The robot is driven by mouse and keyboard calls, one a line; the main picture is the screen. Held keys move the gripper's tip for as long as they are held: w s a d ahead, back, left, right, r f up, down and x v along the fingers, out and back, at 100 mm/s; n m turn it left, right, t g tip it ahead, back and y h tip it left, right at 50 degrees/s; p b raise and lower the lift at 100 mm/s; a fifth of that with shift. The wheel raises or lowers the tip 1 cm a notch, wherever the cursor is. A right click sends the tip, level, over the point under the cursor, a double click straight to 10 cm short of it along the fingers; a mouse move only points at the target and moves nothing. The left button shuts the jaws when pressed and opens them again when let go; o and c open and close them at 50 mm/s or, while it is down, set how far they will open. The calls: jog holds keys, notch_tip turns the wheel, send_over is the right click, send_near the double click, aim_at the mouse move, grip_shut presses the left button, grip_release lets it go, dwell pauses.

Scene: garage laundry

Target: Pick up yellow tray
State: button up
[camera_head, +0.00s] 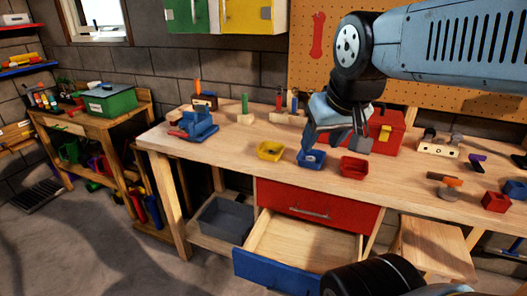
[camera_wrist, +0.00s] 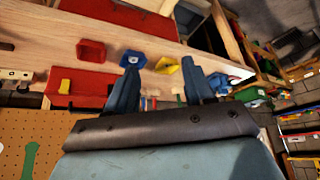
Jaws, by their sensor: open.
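The yellow tray (camera_head: 270,155) is a small open-topped bin on the wooden workbench, left of the blue tray (camera_head: 311,162) and red tray (camera_head: 354,172). In the wrist view the yellow tray (camera_wrist: 167,69) shows between my two fingers, farther off. My gripper (camera_head: 337,143) is open and empty. In the head view it hangs above the bench near the blue and red trays, to the right of the yellow tray and apart from it. The blue tray holds something small and grey.
A blue vise (camera_head: 198,127) stands on the bench's left end. A red toolbox (camera_head: 387,130) is behind the trays. Tools stand along the back. An open blue-fronted drawer (camera_head: 277,275) juts out below a red drawer (camera_head: 317,207). Bench top left of the yellow tray is clear.

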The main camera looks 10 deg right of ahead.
jog(key=o, duration=0.8)
jog(key=w+a+f+t, duration=0.1)
jog(key=w+a, duration=0.1)
jog(key=w, duration=0.3)
jog(key=w+a+f+t+y, duration=0.1)
jog(key=w+a, duration=0.1)
jog(key=w, duration=0.2)
jog(key=w+a+f+t+y, duration=0.1)
jog(key=w+a, duration=0.1)
jog(key=w, duration=0.3)
jog(key=shift+w+a+m, duration=0.35)
jog(key=shift+a+m, duration=0.05)
jog(key=shift+o, duration=0.2)
jog(key=w+a+f+m+t, duration=0.25)
jog(key=w+f, duration=0.25)
jog(key=w, duration=0.4)
jog(key=m+t+h, duration=0.2)
jog(key=m+h, duration=0.2)
jog(key=h, duration=0.8)
send_near(270, 152)
jog(key=x, duration=1)
jog(key=shift+w+d, duration=0.2)
jog(key=shift+w, duration=0.1)
